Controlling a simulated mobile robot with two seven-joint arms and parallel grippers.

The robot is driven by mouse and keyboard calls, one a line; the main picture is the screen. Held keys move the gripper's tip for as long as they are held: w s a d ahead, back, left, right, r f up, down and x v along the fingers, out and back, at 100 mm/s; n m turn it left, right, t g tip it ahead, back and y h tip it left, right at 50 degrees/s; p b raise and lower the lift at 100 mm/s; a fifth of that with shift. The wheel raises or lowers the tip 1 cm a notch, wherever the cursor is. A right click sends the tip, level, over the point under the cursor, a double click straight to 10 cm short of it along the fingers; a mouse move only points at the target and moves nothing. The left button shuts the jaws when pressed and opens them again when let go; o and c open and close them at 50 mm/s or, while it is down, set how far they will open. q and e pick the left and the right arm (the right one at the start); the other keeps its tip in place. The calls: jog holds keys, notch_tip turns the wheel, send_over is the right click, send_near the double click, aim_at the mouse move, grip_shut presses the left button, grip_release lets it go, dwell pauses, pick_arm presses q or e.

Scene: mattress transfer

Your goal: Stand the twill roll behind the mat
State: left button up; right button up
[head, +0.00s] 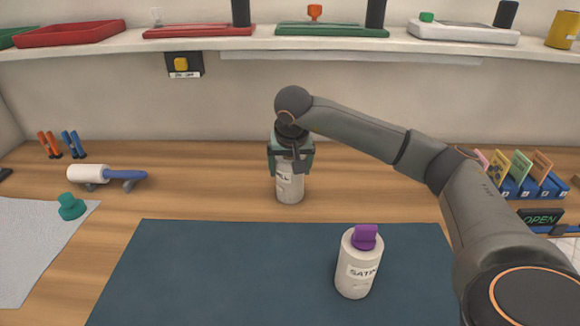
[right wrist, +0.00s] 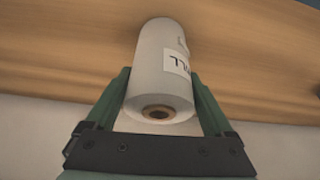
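The twill roll (head: 289,187) is pale, with a dark-lettered label partly hidden in the head view. It is upright, just behind the dark blue mat (head: 220,275), at or just above the wooden table. My right gripper (head: 291,160) comes down over its top with one finger on each side. In the right wrist view, both green fingers (right wrist: 163,85) lie against the sides of the roll (right wrist: 150,75), and its round end with a brown core hole faces the camera. My left gripper is not in view.
A satin roll (head: 355,275) with a purple top stands on the mat's right part. A lint roller (head: 90,174), a teal knob (head: 70,207) and a grey cloth (head: 30,240) lie left. Card holders (head: 525,187) stand right. A shelf (head: 230,43) runs above. Table beside the twill roll is clear.

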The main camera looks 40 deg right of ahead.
jog(key=shift+o, duration=0.8)
jog(key=shift+r, duration=0.1)
jog(key=shift+r, duration=0.25)
jog(key=v, duration=1.1)
jog(key=shift+s+r+p, duration=0.15)
jog(key=shift+r+p, duration=0.15)
jog(key=shift+p, duration=0.15)
jog(key=shift+a, duration=0.2)
